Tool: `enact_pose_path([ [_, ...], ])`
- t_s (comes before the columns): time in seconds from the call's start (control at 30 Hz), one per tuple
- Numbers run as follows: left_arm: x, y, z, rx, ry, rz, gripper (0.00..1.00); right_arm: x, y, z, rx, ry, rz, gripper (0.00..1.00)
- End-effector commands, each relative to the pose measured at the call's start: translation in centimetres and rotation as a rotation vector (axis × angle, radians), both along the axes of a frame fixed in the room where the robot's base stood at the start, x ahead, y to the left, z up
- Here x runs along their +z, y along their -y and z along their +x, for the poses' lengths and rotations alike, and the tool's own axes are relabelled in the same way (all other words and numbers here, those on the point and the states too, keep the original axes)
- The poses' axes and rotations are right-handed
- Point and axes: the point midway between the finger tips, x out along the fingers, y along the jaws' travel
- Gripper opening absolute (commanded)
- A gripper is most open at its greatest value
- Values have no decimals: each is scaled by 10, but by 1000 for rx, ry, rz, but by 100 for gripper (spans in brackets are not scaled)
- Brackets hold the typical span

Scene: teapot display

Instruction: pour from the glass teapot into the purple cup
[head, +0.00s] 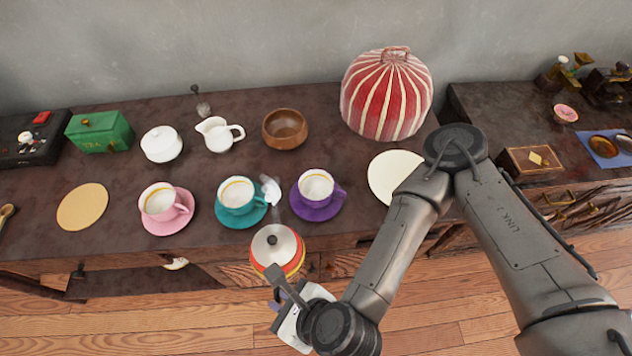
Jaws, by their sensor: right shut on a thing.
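The teapot (277,247) has a pale lid with a dark knob and red, orange and yellow bands on its body. It is off the front edge of the dark cabinet top, and whether it is tilted is hard to tell. My right gripper (285,288) is shut on the teapot from its near side; the grip itself is partly hidden. The teapot's pale spout (271,189) reaches between the teal and purple cups. The purple cup (317,186) stands upright on its purple saucer (313,212), just right of the spout tip. My left gripper is not in view.
A teal cup (238,195) and a pink cup (160,202) stand on saucers to the left. Behind are a white creamer (217,134), a wooden bowl (285,129) and a red-striped cosy (387,98). A cream round mat (392,172) lies bare on the right.

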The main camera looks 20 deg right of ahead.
Motion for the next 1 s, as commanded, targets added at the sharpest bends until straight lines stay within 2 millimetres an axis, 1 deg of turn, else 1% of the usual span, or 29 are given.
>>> enact_pose_path([
  [0.53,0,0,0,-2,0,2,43,7,6,-1,-266,7,3,0],
  [0.7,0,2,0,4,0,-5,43,7,8,-1,-302,8,3,0],
  [1.0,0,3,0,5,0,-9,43,7,8,-2,-310,8,3,0],
])
